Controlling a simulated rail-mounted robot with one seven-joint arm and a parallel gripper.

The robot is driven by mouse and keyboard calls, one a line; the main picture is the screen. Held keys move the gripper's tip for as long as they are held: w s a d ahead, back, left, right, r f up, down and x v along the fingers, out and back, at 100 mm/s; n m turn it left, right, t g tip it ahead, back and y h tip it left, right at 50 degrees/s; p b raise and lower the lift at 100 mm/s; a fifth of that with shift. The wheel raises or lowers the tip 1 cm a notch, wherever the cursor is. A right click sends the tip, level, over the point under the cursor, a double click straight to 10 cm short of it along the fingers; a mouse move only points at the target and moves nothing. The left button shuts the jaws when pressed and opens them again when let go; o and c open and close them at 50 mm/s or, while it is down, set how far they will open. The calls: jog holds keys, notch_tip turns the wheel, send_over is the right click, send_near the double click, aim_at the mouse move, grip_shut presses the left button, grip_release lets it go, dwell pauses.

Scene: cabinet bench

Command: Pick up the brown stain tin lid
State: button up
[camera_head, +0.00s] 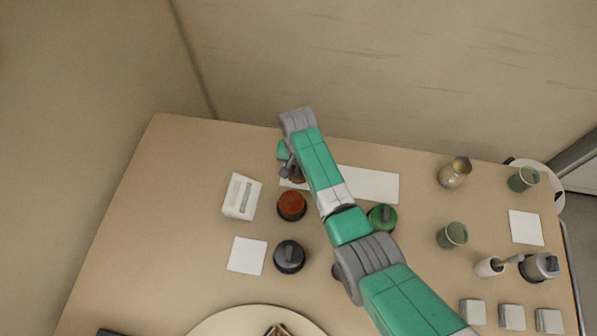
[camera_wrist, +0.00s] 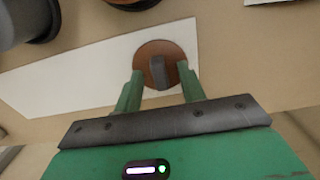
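The brown stain tin lid (camera_wrist: 148,52) is a flat brown disc with a grey upright grip on top. It lies at the end of a white strip (camera_wrist: 60,75) in the wrist view. In the head view only a small brown part of it (camera_head: 297,179) shows beneath my gripper (camera_head: 287,168). In the wrist view my gripper (camera_wrist: 160,72) has its two green fingers apart, one on each side of the lid's grip, with room between. Whether the fingertips touch the lid is unclear.
A dark tin with brown contents (camera_head: 291,205) stands just in front of the lid. A white box (camera_head: 241,196) is to the left, a black-lidded item (camera_head: 289,256) nearer, and a green lid (camera_head: 382,217) right of my arm. Green cups (camera_head: 453,235) stand further right.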

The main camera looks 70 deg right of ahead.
grip_shut()
jog(key=shift+r, duration=0.1)
